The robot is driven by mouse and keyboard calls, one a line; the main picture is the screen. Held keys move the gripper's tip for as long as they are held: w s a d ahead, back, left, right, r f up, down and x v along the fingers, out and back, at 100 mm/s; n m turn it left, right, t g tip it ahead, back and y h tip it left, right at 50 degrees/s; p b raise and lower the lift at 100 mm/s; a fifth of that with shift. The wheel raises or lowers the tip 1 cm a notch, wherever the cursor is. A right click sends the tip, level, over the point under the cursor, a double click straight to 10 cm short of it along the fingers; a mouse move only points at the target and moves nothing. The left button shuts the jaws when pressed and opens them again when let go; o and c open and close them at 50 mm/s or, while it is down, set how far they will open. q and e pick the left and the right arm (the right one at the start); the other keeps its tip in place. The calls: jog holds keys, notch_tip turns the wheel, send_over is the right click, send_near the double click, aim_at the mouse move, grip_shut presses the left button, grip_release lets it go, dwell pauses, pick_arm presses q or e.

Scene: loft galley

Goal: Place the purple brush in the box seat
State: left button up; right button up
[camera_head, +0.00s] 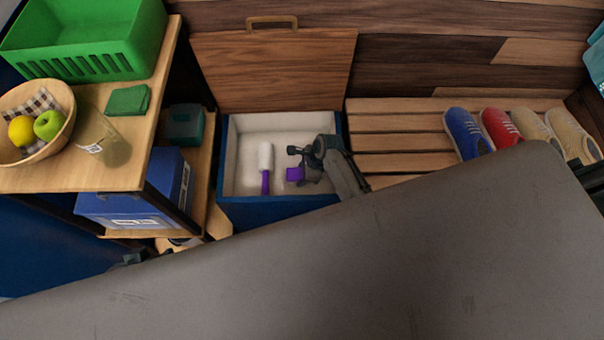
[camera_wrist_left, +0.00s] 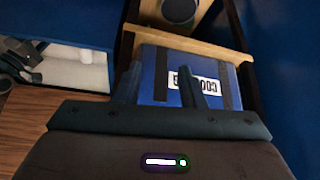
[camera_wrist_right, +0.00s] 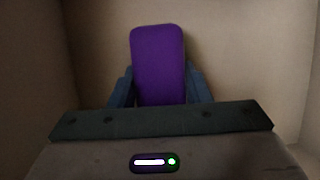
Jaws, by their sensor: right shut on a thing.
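The box seat (camera_head: 277,208) is blue with a white inside, and its wooden lid (camera_head: 275,70) stands open against the wall. My right gripper (camera_head: 300,165) is inside the box opening, shut on the purple brush (camera_head: 294,174). In the right wrist view the brush (camera_wrist_right: 158,62) is a purple rounded block between the fingers, with pale box walls around it. I cannot tell whether it touches the box floor. My left gripper (camera_wrist_left: 160,82) is open and empty, in front of a blue cooler box (camera_wrist_left: 205,70).
A white roller with a purple handle (camera_head: 265,168) lies in the box, left of the brush. A slatted bench (camera_head: 400,140) with several shoes stands right. A shelf unit (camera_head: 120,175) on the left holds a green basket (camera_head: 85,45) and a fruit bowl (camera_head: 60,93).

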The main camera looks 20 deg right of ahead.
jog(key=shift+f, duration=0.15)
jog(key=o, duration=0.9)
jog(key=shift+d+r, duration=0.1)
jog(key=shift+r, duration=0.35)
jog(key=p+v, duration=0.2)
jog(key=v, duration=0.6)
jog(key=shift+r+p, duration=0.1)
jog(key=shift+p, duration=0.3)
jog(key=shift+v, duration=1.2)
pick_arm(q)
jog(key=shift+s+a+r+g+y, duration=0.1)
jog(key=shift+s+a+g+y, duration=0.25)
jog(key=shift+a+g, duration=0.3)
jog(key=shift+s+a+r+g+y, duration=0.1)
jog(key=shift+s+a+g+y, duration=0.2)
jog(key=shift+a+g, duration=0.35)
pick_arm(e)
jog(key=shift+d+r, duration=0.25)
jog(key=shift+r, duration=0.1)
